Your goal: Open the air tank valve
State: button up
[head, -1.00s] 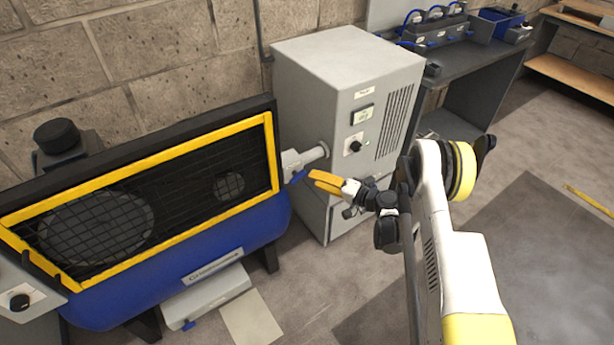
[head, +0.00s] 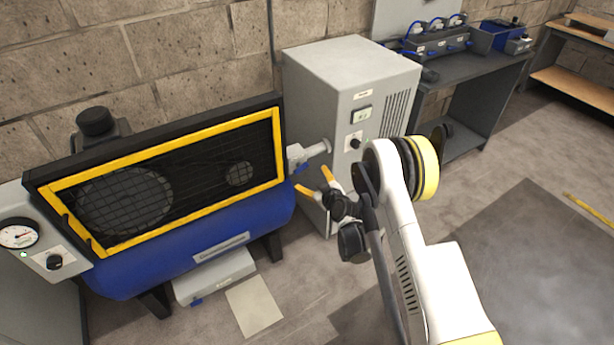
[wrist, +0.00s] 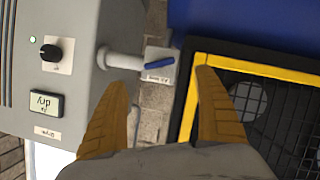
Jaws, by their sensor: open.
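The air tank (head: 190,250) is a blue cylinder under a black, yellow-framed mesh guard at left in the head view. Its valve (head: 308,152) is a grey fitting between the tank and a grey cabinet. In the wrist view, the valve's small blue lever (wrist: 160,62) sits on a labelled grey block at the end of a grey pipe (wrist: 122,59). My gripper (head: 312,178) is open and empty, just in front of the valve. In the wrist view my gripper (wrist: 161,78) has its yellow fingers on either side of the lever's line, apparently not touching it.
The grey cabinet (head: 335,75) with a knob and display stands close right of the valve. The mesh guard's yellow frame (wrist: 190,100) is close to one finger. A gauge panel (head: 20,235) is at far left. A dark workbench (head: 470,75) stands behind right. Floor in front is open.

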aim_at(302, 170)
jog(key=b+x, duration=0.3)
jog(key=x, duration=0.7)
jog(key=shift+b, duration=0.3)
jog(key=shift+w+a+f, duration=0.1)
jog(key=shift+w+a, duration=0.05)
jog(key=shift+w, duration=0.4)
